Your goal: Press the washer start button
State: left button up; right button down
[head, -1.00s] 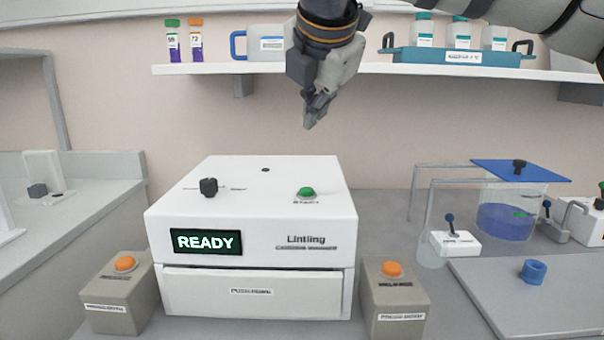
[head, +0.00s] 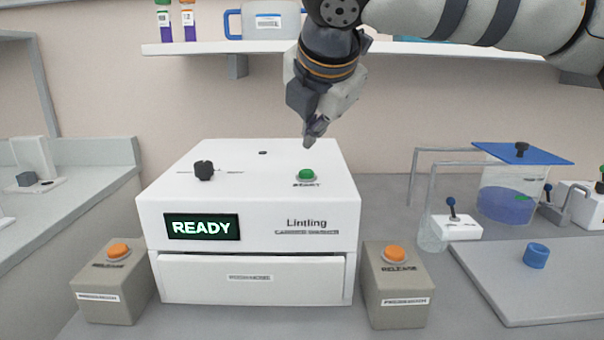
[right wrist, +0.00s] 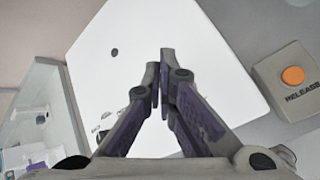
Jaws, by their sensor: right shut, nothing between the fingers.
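The white washer (head: 250,215) stands on the bench in the head view, its screen (head: 201,227) reading READY. The green start button (head: 306,174) sits on its top at the right, with a black knob (head: 204,170) at the left. My right gripper (head: 313,138) is shut and empty, pointing down, above and apart from the green button. In the right wrist view the shut fingers (right wrist: 166,85) are over the washer's white top (right wrist: 200,60), and the green button is hidden there. My left gripper is not in view.
Beige boxes with orange release buttons stand left (head: 118,250) and right (head: 396,254) of the washer. A shelf (head: 400,53) runs along the wall behind my right arm. A grey board with a blue ring (head: 536,255) and a clear tank (head: 508,195) are at the right.

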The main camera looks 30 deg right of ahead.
aim_at(306, 174)
jog(key=shift+w+f, duration=0.1)
jog(key=shift+f, duration=0.8)
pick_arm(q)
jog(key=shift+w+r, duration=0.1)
pick_arm(e)
jog(key=shift+f, duration=0.25)
dwell(0.4)
jog(key=shift+f+p, duration=0.3)
jog(key=shift+p, duration=0.05)
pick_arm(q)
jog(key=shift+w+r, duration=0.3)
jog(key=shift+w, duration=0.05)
pick_arm(e)
jog(key=shift+f, duration=0.1)
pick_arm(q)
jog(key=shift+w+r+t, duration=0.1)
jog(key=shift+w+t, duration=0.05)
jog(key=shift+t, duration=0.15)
pick_arm(e)
jog(key=shift+f, duration=0.55)
